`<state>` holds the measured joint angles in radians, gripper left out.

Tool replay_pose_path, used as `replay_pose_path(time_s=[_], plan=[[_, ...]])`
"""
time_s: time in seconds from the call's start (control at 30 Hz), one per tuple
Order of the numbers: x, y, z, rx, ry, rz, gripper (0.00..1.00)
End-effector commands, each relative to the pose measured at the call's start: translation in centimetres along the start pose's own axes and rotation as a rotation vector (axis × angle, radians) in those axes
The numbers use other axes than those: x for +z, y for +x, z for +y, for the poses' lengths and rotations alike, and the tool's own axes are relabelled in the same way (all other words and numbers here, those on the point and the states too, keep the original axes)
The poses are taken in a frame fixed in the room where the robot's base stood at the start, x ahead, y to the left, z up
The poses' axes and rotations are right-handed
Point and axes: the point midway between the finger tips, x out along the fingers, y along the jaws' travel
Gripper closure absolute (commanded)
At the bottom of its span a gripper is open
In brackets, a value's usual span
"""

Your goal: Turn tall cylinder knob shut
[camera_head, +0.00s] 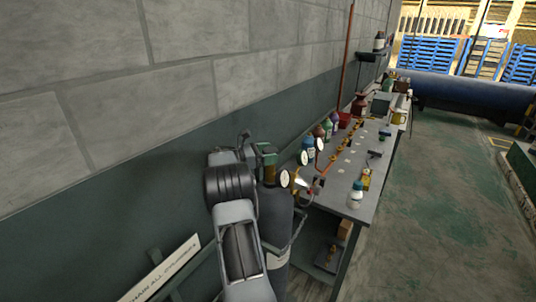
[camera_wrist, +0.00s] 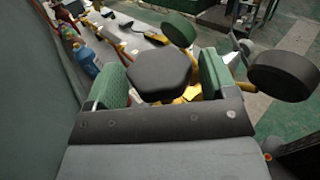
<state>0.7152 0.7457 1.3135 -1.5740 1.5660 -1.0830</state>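In the wrist view, a dark, many-sided knob (camera_wrist: 160,70) sits between the two green finger pads of my gripper (camera_wrist: 162,80). The pads stand on either side of it, close to its edges. Whether both press on it is not clear. Yellow brass valve parts show just below the knob. In the head view, my gripper (camera_head: 262,156) is at the top of the tall dark cylinder (camera_head: 276,218), over its brass valve (camera_head: 270,175). My arm hides much of the cylinder, and the knob cannot be made out clearly there.
Round gauges stand close to my gripper; a dark one (camera_wrist: 282,76) and a green one (camera_wrist: 180,28) show in the wrist view. A workbench (camera_head: 338,195) with bottles, tools and fittings runs along the wall. Floor (camera_head: 440,200) to the right is clear.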

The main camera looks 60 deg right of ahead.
Motion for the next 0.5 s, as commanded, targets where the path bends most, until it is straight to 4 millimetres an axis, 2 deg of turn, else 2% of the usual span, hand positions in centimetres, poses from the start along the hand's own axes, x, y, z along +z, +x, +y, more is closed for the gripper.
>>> replay_pose_path(time_s=[0.33, 0.5], plan=[[0.2, 0.0, 0.0, 0.001, 0.002, 0.000, 0.16], [2.0, 0.0, 0.0, 0.001, 0.006, 0.000, 0.16]])
